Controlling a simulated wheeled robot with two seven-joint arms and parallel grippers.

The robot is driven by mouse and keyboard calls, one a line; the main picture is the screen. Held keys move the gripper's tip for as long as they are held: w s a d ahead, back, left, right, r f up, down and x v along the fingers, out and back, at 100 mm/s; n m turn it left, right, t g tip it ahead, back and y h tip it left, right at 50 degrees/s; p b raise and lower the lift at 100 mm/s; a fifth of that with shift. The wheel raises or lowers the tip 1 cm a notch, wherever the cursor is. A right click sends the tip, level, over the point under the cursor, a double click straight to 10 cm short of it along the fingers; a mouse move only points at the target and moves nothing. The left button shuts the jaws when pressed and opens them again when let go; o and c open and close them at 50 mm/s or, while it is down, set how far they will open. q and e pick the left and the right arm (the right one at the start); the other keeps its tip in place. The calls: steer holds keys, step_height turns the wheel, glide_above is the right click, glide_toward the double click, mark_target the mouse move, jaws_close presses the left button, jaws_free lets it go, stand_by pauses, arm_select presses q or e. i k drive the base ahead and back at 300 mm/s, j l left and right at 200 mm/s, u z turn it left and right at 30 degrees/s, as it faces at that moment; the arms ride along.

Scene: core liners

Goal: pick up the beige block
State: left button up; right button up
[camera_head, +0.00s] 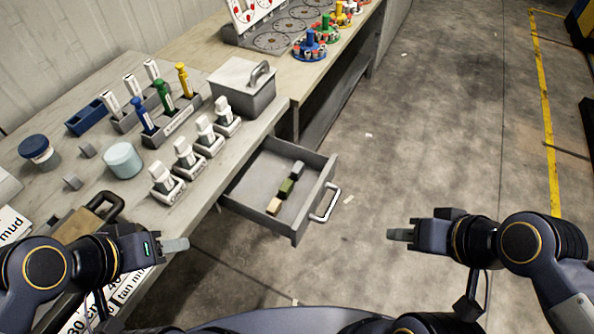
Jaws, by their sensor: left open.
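The beige block (273,206) lies in the open drawer (248,205), near its front left corner. It is the nearest in a short row with a green block (286,187) and a grey block (297,169). My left gripper (176,245) is open and empty, left of the drawer and in front of the bench edge. My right gripper (399,234) is right of the drawer, over the floor, with nothing seen in it; its fingers overlap, so its opening cannot be told.
The drawer's handle (327,204) sticks out to the right. On the bench are several white-capped holders (189,158), a grey lidded box (243,86), coloured bottles (163,96) and a pale round container (123,160).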

mark_target(275, 207)
steer(key=u, duration=0.85)
steer(key=k+l+u, duration=0.1)
steer(key=l+u, duration=0.25)
steer(key=k+l+u, duration=0.1)
steer(key=u, duration=0.2)
steer(key=k+l+u, duration=0.1)
steer(key=u, duration=0.25)
steer(key=l, duration=0.1)
